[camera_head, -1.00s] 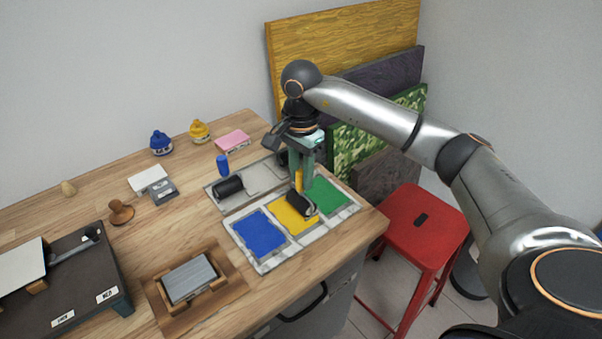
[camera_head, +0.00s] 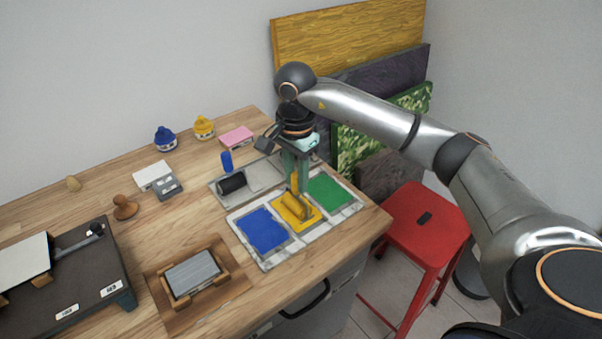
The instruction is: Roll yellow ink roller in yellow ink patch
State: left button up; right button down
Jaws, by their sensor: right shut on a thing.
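The yellow ink roller (camera_head: 294,208) lies on the yellow ink patch (camera_head: 306,224), the middle of three patches on a pale slab (camera_head: 263,263). Its drum is now coated yellow. My right gripper (camera_head: 297,185) points down over the patch and is shut on the roller's handle, which the fingers mostly hide. The blue patch (camera_head: 262,231) is to the left of the yellow one and the green patch (camera_head: 329,190) to the right. My left gripper is not in view.
A blue-handled roller (camera_head: 231,183) rests on a grey tray behind the slab. A block in a wooden holder (camera_head: 192,274) and a dark press bed (camera_head: 75,287) are at the front left. A red stool (camera_head: 425,225) stands right of the table. Ink bottles (camera_head: 204,127) stand at the back.

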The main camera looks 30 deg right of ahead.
dwell(2.2)
jog(key=shift+a, duration=0.15)
jog(key=shift+s+a, duration=0.1)
jog(key=shift+a, duration=0.8)
notch_tip(320, 180, up, 7)
jog(key=p, duration=0.4)
